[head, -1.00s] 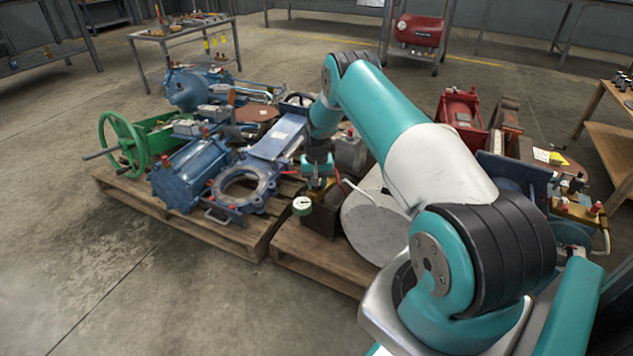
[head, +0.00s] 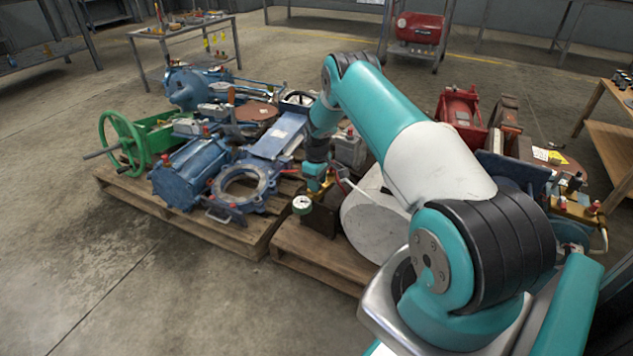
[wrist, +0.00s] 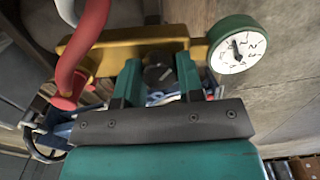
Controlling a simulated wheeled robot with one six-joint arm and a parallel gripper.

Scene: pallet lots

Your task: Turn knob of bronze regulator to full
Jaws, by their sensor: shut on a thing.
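The bronze regulator is a yellow-bronze bar (wrist: 118,42) across the upper part of the wrist view. A round green-rimmed gauge (wrist: 237,45) is at its right end and a red hose (wrist: 82,50) at its left. Its black knob (wrist: 159,74) sits between the two green fingers of my gripper (wrist: 158,80), which is shut on it. In the head view the gauge (head: 302,205) shows at the front of the pallet load. There my gripper (head: 316,190) is just above the regulator, and the knob is hidden.
The regulator is among parts on a wooden pallet (head: 290,262). A pale round disc (head: 372,222) stands close to the right. Blue valve bodies (head: 190,172) and a green handwheel (head: 122,142) are to the left. The concrete floor in front is clear.

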